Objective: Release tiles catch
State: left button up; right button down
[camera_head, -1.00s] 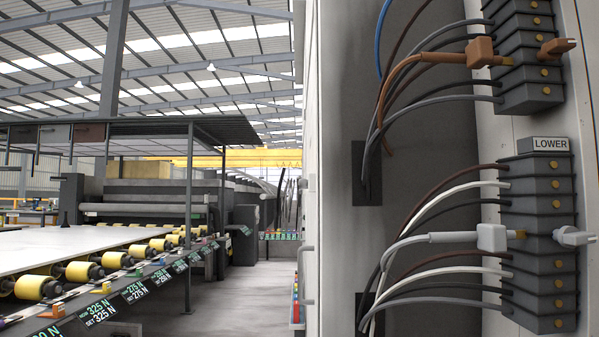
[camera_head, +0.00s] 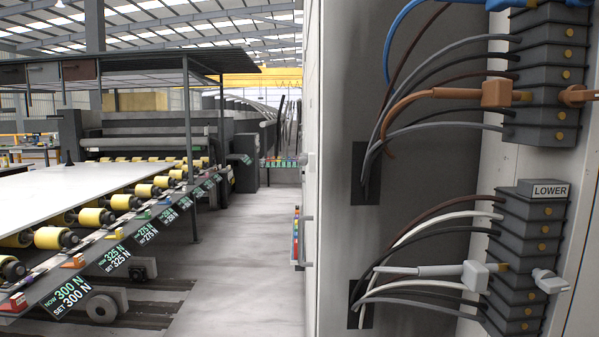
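Neither of my grippers shows. No part is marked as a tiles catch, and I cannot tell which one it is. An open cabinet on the right holds an upper terminal block (camera_head: 540,117) and a lower terminal block (camera_head: 520,240) under a "LOWER" label (camera_head: 550,191). An orange-brown plug (camera_head: 497,92) on its cable sits at the upper block. A white plug (camera_head: 475,276) sits at the lower block. A blue cable (camera_head: 393,38) curves up to a plug partly cut off at the top edge.
A pale slab (camera_head: 85,195) lies on a line with yellow rollers (camera_head: 97,217) at left. Tilted displays (camera_head: 70,294) along its edge read "NOW" and "SET" forces. A grey floor aisle (camera_head: 240,240) between line and cabinet is clear.

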aim_at(303, 160)
jog(key=i+j+z, duration=0.15)
jog(key=i+j, duration=1.5)
jog(key=i, duration=0.1)
